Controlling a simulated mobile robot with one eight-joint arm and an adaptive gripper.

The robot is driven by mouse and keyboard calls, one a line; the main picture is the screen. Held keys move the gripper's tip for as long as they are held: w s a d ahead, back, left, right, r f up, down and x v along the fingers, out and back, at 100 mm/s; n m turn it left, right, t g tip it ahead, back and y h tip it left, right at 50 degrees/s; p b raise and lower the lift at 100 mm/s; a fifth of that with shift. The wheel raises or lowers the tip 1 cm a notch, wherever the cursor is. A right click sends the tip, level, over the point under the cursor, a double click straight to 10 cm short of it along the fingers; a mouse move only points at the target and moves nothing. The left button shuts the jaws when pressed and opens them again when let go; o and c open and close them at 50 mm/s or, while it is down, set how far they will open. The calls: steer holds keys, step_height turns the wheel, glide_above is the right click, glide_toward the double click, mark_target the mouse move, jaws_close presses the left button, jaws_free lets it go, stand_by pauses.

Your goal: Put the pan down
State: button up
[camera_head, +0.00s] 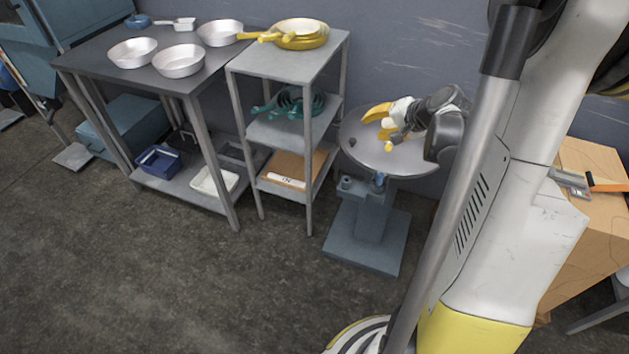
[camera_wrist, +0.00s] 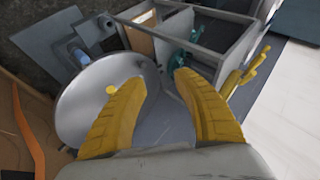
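My gripper (camera_head: 372,122) is over the round grey table (camera_head: 408,160). In the wrist view its two yellow fingers (camera_wrist: 160,78) stand apart with no pan between them. Two yellow pans (camera_head: 298,28) are stacked on top of the narrow shelf, their handles pointing left; yellow handles also show at the right of the wrist view (camera_wrist: 243,72). Several silver pans (camera_head: 178,61) sit on the dark table at the left. No pan shows on the round table, though my arm hides part of it.
The narrow grey shelf (camera_head: 262,60) stands just left of the round table, with green pans (camera_head: 290,103) on its middle level. A wooden bench (camera_head: 590,215) is at the right. The front floor is clear.

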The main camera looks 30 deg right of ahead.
steer(key=s+a+r+n+g, duration=0.1)
steer(key=s+a+r+n, duration=0.15)
steer(key=a, duration=0.55)
steer(key=s+a+r+n+g, duration=0.15)
steer(key=a+r, duration=0.25)
steer(key=a, duration=0.5)
steer(key=s+a+r+n, duration=0.2)
steer(key=s+a+n, duration=0.5)
steer(key=s+a, duration=0.4)
steer(key=shift+s+a+h, duration=0.25)
steer(key=shift+s+h, duration=0.15)
steer(key=shift+s, duration=0.5)
